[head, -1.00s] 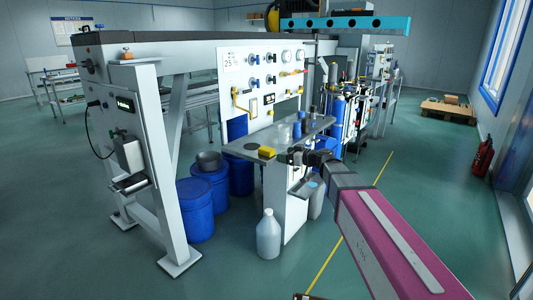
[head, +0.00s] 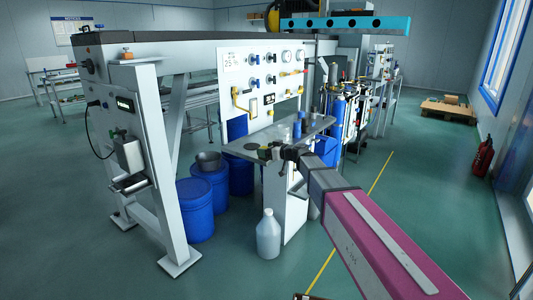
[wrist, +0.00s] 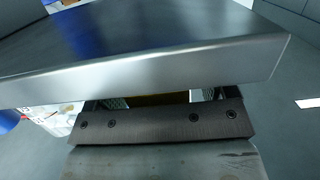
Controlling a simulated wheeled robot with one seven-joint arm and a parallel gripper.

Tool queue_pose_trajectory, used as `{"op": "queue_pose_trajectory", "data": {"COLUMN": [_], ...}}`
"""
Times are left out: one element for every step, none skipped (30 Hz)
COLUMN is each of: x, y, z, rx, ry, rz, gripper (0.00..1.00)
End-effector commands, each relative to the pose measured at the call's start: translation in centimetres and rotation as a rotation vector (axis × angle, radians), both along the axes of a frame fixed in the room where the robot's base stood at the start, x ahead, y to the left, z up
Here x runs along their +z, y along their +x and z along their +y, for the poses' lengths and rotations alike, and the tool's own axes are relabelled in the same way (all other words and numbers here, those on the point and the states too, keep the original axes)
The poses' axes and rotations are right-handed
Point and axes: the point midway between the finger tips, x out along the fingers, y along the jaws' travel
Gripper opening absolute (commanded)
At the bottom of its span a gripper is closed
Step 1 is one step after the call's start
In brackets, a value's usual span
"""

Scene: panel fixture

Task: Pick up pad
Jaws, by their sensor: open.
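The pad is a small yellow block. In the head view my gripper (head: 266,151) is over its place at the near left end of the grey bench top (head: 308,132) and mostly hides it. In the wrist view a thin strip of the yellow pad (wrist: 160,99) shows between my two fingers, just under the bench edge. The metal bench edge (wrist: 150,75) crosses in front and hides the fingertips and most of the pad. My gripper is open, with the pad seemingly between the fingers. I cannot tell whether they touch it.
A dark round disc (head: 252,146) lies on the bench top beside my gripper. Blue and clear containers (head: 297,130) stand farther back. A white panel (head: 262,85) with valves and gauges rises behind. Blue drums (head: 195,208) and a pale jug (head: 268,235) stand on the floor.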

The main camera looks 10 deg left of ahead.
Motion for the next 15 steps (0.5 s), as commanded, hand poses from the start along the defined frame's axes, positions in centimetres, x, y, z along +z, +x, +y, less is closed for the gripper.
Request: {"op": "queue_pose_trajectory", "data": {"x": [-0.05,-0.06,-0.06,-0.05,-0.05,-0.04,-0.04,-0.04,-0.04,-0.04,-0.04,-0.04,-0.04,-0.04,-0.04], "y": [0.16,0.15,0.13,0.12,0.11,0.09,0.09,0.09,0.10,0.10,0.10,0.10,0.10,0.10,0.10], "z": [0.31,0.34,0.34,0.31,0.29,0.28,0.27,0.27,0.26,0.26,0.26,0.26,0.26,0.26,0.25], "rx": [0.000,0.000,-0.001,-0.001,-0.001,-0.001,-0.001,-0.001,-0.001,-0.001,-0.001,-0.001,-0.001,-0.001,-0.001], "ry": [0.000,0.000,0.000,0.000,0.000,0.000,0.000,0.000,0.000,0.000,0.000,0.000,0.000,0.000,0.000], "rz": [0.000,0.000,0.000,0.000,0.000,0.000,0.000,0.000,0.000,0.000,0.000,0.000,0.000,0.000,0.000], "gripper": [0.78,0.78,0.78,0.78,0.78,0.78,0.78,0.68,0.55,0.45,0.35,0.25,0.25,0.25,0.25]}}
